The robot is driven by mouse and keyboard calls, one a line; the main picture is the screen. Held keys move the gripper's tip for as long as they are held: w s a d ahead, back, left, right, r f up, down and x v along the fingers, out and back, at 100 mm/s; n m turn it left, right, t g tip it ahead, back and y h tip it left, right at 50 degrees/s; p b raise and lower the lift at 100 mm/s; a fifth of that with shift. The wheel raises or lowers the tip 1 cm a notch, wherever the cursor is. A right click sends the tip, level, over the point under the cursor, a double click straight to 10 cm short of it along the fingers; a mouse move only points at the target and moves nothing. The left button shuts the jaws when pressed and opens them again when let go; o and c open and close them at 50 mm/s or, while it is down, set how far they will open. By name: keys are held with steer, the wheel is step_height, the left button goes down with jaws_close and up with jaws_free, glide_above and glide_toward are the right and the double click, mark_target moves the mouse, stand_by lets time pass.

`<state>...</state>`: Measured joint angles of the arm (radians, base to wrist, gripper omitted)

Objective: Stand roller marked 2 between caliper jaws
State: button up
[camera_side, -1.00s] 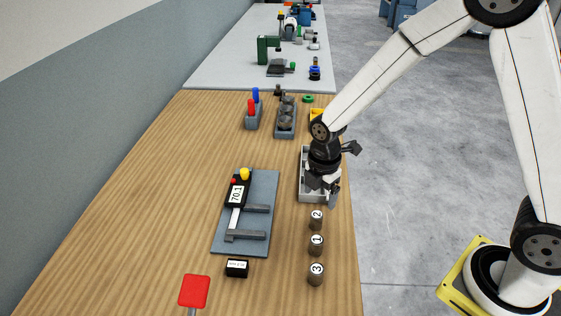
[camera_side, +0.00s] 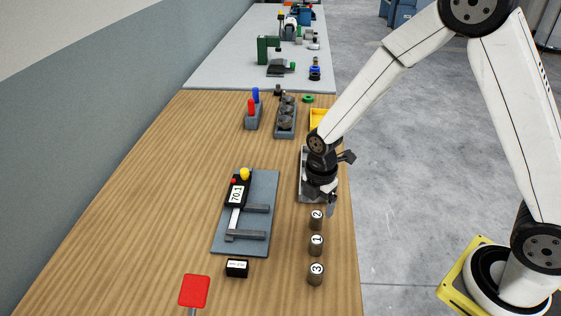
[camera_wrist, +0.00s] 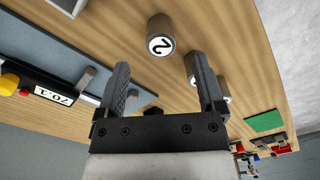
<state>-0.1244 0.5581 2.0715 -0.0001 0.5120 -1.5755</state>
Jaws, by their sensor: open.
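The roller marked 2 (camera_side: 316,221) stands upright on the wooden table, the farthest of a row of three short dark cylinders. In the wrist view the roller marked 2 (camera_wrist: 161,35) shows its white numbered end beyond my fingertips. The caliper (camera_side: 236,200) lies on a grey plate (camera_side: 262,185), its display reading 70.1. Its two grey jaws (camera_side: 247,237) point right with a gap between them; nothing stands there. My gripper (camera_side: 330,206) is open and empty, above and just beyond the roller marked 2. Its two fingers also show in the wrist view (camera_wrist: 160,72).
Rollers marked 1 (camera_side: 316,245) and 3 (camera_side: 316,274) stand nearer in the row. A grey tray (camera_side: 303,192) lies under my wrist. A small black label block (camera_side: 237,268) and a red paddle (camera_side: 194,291) are near the front. Table left of the plate is clear.

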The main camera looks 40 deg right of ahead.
mark_target(317, 214)
steer(key=shift+d+f, duration=0.1)
steer(key=shift+f, duration=2.4)
jaws_close()
